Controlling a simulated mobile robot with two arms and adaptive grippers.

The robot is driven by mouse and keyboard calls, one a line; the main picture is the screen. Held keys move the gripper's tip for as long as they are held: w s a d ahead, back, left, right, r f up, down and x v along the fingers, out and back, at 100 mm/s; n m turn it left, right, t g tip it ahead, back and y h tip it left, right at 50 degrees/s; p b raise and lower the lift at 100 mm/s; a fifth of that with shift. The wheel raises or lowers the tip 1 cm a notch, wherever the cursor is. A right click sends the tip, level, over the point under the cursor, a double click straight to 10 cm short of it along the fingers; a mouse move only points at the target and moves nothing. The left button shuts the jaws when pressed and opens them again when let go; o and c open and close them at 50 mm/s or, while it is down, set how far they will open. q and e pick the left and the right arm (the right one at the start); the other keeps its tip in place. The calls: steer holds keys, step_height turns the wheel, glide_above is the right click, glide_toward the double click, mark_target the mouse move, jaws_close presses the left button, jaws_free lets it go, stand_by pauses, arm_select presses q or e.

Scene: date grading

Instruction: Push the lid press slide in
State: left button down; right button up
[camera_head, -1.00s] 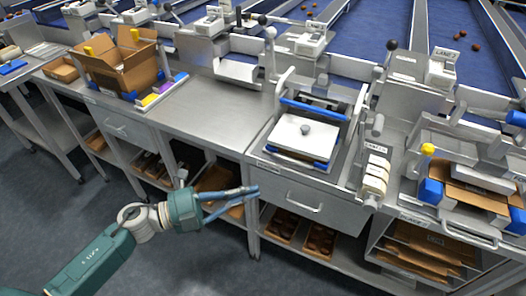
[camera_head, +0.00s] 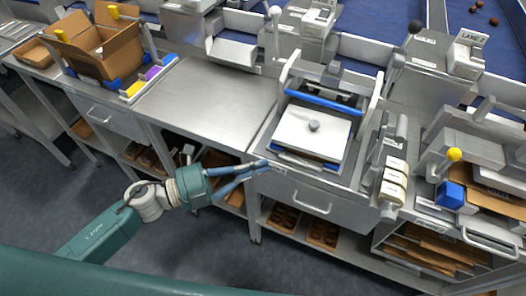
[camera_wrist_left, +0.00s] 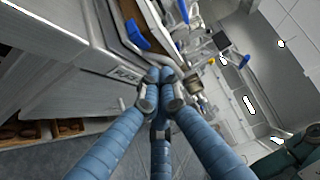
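The lid press (camera_head: 352,157) stands on the steel bench right of centre in the head view. A pale flat plate with a grey round knob (camera_head: 314,126) lies in it, with a blue bar (camera_head: 324,101) behind the plate. My left gripper (camera_head: 268,167) is at the front-left corner of the press, by the bench's front edge; I cannot tell if it touches. Its blue fingers are together and hold nothing visible. In the left wrist view the fingertips (camera_wrist_left: 161,76) meet beside a labelled front edge (camera_wrist_left: 124,75). My right gripper is not in view.
Left of the press is bare bench top (camera_head: 205,105), then an open cardboard box (camera_head: 100,45). Right of the press are a stack of labelled rolls (camera_head: 394,180) and a station with a yellow knob (camera_head: 454,154). A closed drawer (camera_head: 310,198) sits below the press.

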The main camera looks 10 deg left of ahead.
mark_target(269, 146)
arm_select(q)
steer(key=w, duration=0.2)
steer(key=shift+w+d, duration=0.3)
steer(key=shift+d, duration=0.05)
steer(key=shift+w+d+b, duration=0.1)
steer(key=shift+w+b, duration=0.2)
steer(key=shift+w, duration=0.25)
steer(key=shift+w+d, duration=0.1)
steer(key=shift+w, duration=0.15)
steer(key=w, duration=0.1)
steer(key=w+d, duration=0.1)
steer(key=w, duration=0.1)
steer(key=shift+w+b, duration=0.15)
steer(key=shift+b, duration=0.2)
steer(key=shift+w+d, duration=0.1)
steer(key=shift+w, duration=0.05)
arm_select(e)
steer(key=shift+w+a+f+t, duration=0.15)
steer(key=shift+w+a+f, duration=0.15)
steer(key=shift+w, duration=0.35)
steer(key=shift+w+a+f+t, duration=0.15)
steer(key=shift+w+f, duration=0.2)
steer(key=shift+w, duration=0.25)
